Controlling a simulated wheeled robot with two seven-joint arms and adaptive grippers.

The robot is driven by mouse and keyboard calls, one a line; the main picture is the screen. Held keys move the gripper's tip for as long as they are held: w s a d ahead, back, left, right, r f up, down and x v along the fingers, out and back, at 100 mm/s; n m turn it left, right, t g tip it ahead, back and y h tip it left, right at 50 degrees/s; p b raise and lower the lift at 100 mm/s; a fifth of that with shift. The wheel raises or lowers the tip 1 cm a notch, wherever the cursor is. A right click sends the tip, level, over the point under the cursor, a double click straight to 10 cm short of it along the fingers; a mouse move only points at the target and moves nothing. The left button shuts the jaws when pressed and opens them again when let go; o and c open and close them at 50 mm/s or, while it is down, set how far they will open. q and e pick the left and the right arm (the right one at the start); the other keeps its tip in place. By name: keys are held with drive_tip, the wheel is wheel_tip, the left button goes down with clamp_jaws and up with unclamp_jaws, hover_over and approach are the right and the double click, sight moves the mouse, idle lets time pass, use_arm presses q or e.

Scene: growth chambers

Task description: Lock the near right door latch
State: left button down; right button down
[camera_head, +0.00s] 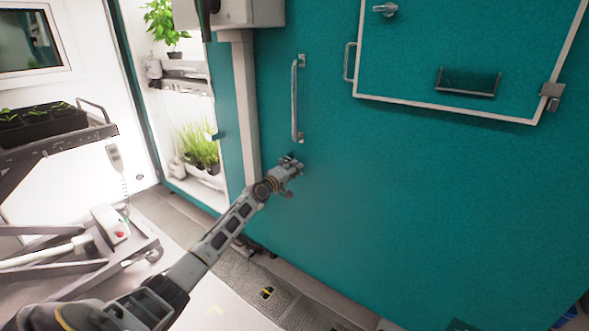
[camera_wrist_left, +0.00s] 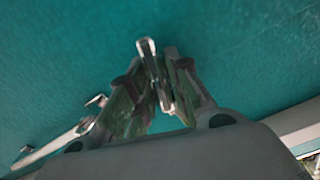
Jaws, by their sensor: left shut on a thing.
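The large teal door (camera_head: 330,210) fills the middle and right of the head view. Its long vertical metal handle (camera_head: 295,100) is above my left gripper (camera_head: 290,167). My left arm reaches in from the lower left, and the gripper is at the door's left part, just below that handle. In the left wrist view my left gripper (camera_wrist_left: 155,98) is shut on a small metal latch lever (camera_wrist_left: 147,50), which stands between the fingers against the teal surface. In the head view the gripper mostly hides the latch, so its lock position cannot be told. My right gripper is not in view.
A white-framed hatch (camera_head: 440,112) with a small holder is at the upper right. An open lit chamber with plant shelves (camera_head: 187,70) is left of the door. A cart (camera_head: 60,142) with a seedling tray stands at the left. The door face right of my gripper is clear.

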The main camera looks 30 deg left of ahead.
use_arm(q)
drive_tip(key=shift+n+p, duration=0.3)
drive_tip(key=shift+n, duration=0.8)
drive_tip(key=shift+f+n, duration=0.15)
drive_tip(key=shift+n, duration=0.35)
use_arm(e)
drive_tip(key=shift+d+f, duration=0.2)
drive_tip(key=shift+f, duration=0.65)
use_arm(q)
drive_tip(key=c, duration=1.4)
unclamp_jaws()
drive_tip(key=shift+a, duration=0.1)
drive_tip(key=shift+c, duration=0.2)
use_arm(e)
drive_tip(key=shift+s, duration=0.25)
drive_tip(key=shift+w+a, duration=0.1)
use_arm(q)
drive_tip(key=shift+s, duration=0.2)
drive_tip(key=s, duration=1.1)
drive_tip(key=shift+s+a, duration=0.25)
drive_tip(key=shift+a, duration=0.2)
